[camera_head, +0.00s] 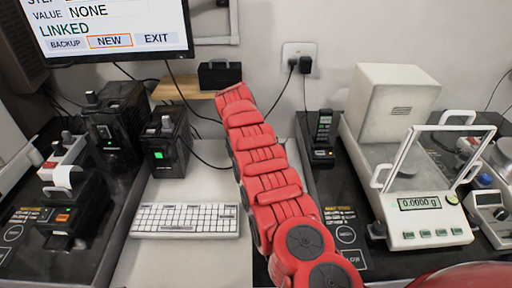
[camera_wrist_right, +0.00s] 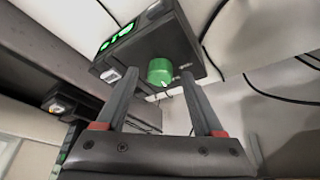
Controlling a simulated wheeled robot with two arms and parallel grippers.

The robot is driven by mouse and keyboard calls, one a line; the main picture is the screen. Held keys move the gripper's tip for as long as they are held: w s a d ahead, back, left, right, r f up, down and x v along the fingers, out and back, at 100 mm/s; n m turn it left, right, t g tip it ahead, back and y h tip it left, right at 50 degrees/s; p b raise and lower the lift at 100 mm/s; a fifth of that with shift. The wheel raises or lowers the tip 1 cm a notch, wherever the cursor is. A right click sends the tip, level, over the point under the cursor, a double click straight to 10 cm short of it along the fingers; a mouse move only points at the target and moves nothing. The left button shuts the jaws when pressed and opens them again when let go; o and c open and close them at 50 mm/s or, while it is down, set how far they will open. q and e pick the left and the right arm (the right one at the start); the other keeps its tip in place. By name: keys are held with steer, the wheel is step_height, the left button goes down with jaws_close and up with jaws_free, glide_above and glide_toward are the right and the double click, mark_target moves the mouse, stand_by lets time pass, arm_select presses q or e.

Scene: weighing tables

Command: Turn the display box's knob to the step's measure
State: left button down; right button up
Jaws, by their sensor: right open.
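In the right wrist view, a dark box with green lit characters (camera_wrist_right: 117,38) hangs at the top of the picture. A round green knob (camera_wrist_right: 160,71) with a small pale mark sticks out from it. My right gripper (camera_wrist_right: 159,80) is open, with one finger on each side of the knob in the picture. Gaps show between the knob and both fingers; its exact depth between them is unclear. In the head view my red right arm reaches up and left, and its gripper is hidden. I cannot tell which box there carries the green knob. My left gripper is out of view.
The monitor (camera_head: 112,28) reads VALUE NONE and LINKED. Black boxes stand left (camera_head: 115,125) and centre (camera_head: 170,150), behind a keyboard (camera_head: 186,220). A black case (camera_head: 219,75) sits on a wooden shelf. The balance (camera_head: 425,225) at right reads 0.0000 g.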

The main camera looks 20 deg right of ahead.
steer(key=v, duration=1.7)
steer(key=shift+b, duration=0.4)
steer(key=shift+a, duration=0.1)
